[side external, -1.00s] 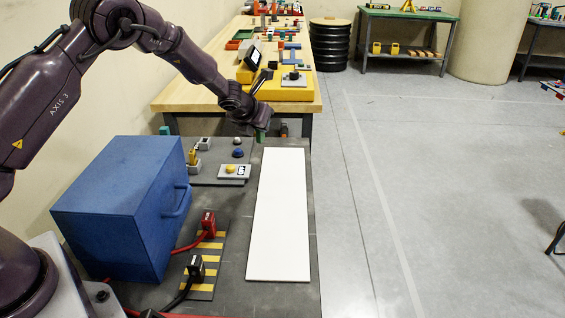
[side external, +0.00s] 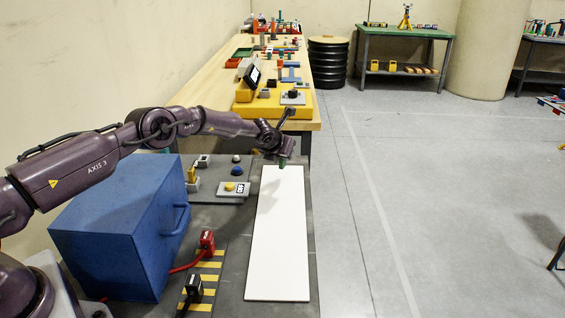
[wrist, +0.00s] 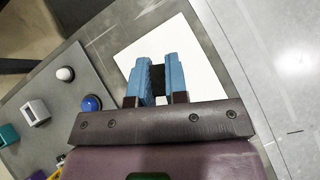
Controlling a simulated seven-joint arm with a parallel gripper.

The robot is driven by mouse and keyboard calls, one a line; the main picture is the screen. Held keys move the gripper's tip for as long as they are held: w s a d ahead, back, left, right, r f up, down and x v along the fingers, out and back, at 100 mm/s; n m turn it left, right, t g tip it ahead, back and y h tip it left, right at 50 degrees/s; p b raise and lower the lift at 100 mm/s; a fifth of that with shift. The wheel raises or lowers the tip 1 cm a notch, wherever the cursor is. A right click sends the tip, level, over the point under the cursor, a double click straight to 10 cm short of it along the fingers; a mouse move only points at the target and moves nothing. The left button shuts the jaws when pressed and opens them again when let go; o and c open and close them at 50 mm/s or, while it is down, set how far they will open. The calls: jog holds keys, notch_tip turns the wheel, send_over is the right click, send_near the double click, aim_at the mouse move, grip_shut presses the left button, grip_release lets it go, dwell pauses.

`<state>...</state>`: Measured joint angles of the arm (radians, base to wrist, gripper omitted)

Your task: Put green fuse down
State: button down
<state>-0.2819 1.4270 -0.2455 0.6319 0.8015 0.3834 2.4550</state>
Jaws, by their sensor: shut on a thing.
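The white board (wrist: 205,55) lies beneath and beyond the fingertips.
A blue box (side external: 115,235) stands nearer. Red (side external: 207,241) and black (side external: 194,287) plugs sit on striped plates. The white board is bare.

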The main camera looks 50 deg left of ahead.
aim_at(280, 160)
jog(key=shift+w+a+f, duration=0.1)
jog(key=shift+w+f, duration=0.05)
jog(key=shift+f, duration=1.6)
jog(key=shift+f, duration=0.2)
jog(key=c, duration=1.1)
grip_release()
jog(key=shift+r, duration=0.1)
